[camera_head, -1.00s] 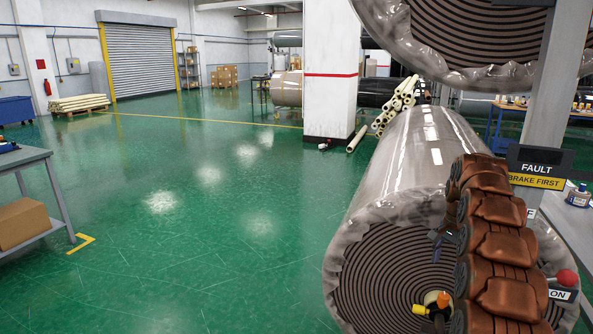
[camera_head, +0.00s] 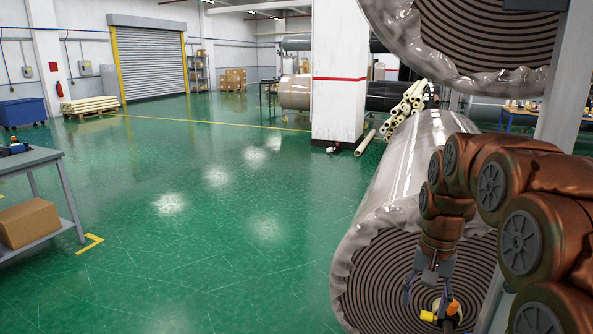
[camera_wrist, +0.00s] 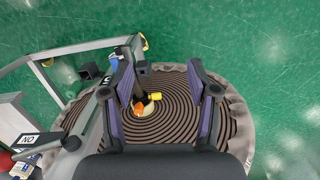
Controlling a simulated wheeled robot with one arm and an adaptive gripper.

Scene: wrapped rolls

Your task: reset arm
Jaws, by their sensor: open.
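My gripper (camera_head: 426,288) hangs at the end of my brown arm, in front of the end face of the lower wrapped roll (camera_head: 385,285). Its fingers are spread and nothing is between them. In the wrist view my gripper (camera_wrist: 160,75) shows two purple-grey fingers apart, with the spiral face of the wrapped roll (camera_wrist: 185,122) beyond. An orange part (camera_head: 453,308) and a yellow part (camera_head: 428,316) sit at the roll's core, close to the fingertips in the head view. Whether the gripper touches them cannot be told.
An upper wrapped roll (camera_head: 480,60) hangs above. A grey post (camera_head: 565,75) stands at the right. A grey table (camera_head: 40,158) with a cardboard box (camera_head: 28,222) is at the left. The green floor (camera_head: 220,240) is clear.

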